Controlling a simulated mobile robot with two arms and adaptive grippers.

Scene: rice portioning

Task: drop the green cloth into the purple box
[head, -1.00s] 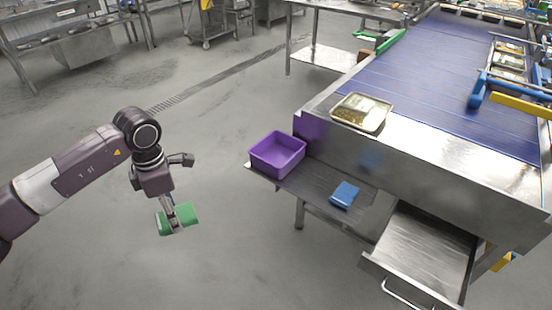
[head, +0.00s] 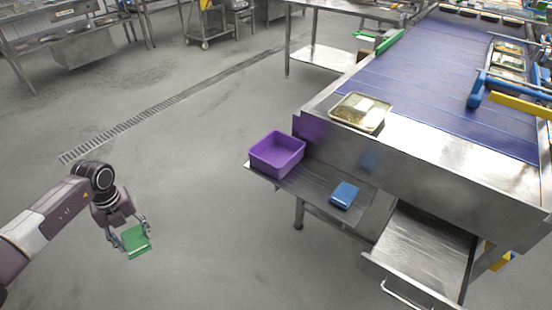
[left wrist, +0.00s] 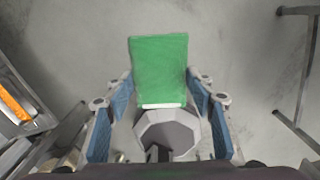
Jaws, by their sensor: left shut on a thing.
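The green cloth (head: 137,242) is a flat folded piece held in my left gripper (head: 131,234), above the floor at the lower left of the head view. In the left wrist view the cloth (left wrist: 158,70) shows between the blue finger pads of the gripper (left wrist: 160,100), which is shut on it. The purple box (head: 277,154) is open at the top and sits on the left end of the steel shelf, to the right of the gripper and well apart from it. Its inside looks empty. My right gripper is not in view.
A blue folded cloth (head: 344,195) lies on the steel shelf (head: 318,190) right of the box. A tray of food (head: 360,112) stands at the near end of the blue conveyor (head: 430,70). An open steel drawer (head: 420,250) juts out at the lower right. Open floor lies between gripper and shelf.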

